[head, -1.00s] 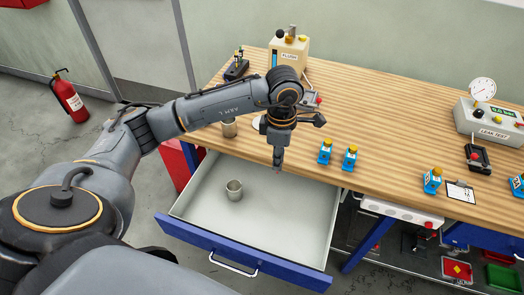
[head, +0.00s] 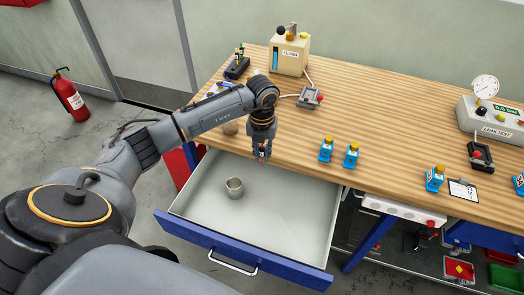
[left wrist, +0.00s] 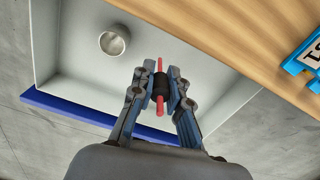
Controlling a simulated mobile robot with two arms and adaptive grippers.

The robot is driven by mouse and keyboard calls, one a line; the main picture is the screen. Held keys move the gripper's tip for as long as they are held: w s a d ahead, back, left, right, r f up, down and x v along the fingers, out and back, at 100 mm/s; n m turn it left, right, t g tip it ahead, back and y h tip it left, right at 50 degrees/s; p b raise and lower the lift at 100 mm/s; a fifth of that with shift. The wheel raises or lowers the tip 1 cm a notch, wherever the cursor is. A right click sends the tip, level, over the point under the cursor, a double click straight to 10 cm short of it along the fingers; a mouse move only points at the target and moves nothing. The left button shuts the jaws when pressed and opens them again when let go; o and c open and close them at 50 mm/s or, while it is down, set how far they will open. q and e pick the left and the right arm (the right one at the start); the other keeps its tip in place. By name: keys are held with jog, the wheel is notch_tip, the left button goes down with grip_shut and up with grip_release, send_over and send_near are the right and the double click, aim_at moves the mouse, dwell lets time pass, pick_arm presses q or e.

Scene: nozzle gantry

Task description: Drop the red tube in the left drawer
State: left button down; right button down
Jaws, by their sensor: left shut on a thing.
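My left gripper (head: 262,155) is shut on the red tube. In the left wrist view, the gripper (left wrist: 160,92) holds the red tube (left wrist: 160,108) by a black middle part, with red showing at both ends. The gripper is above the open left drawer (head: 290,237), near the table's front edge. The drawer has grey walls and a blue front. A metal cup (head: 234,188) stands inside it, and the cup also shows in the left wrist view (left wrist: 113,41). My right gripper is not in view.
A leak test box (head: 486,122) stands at the right. A fire extinguisher (head: 70,97) is at the left. The drawer floor beside the cup is clear.

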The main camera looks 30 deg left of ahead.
pick_arm(q)
notch_tip(320, 180, down, 4)
jog(key=shift+r+b, duration=0.15)
jog(key=shift+b, duration=0.85)
jog(key=shift+f, duration=0.3)
jog(key=c, duration=1.2)
grip_release()
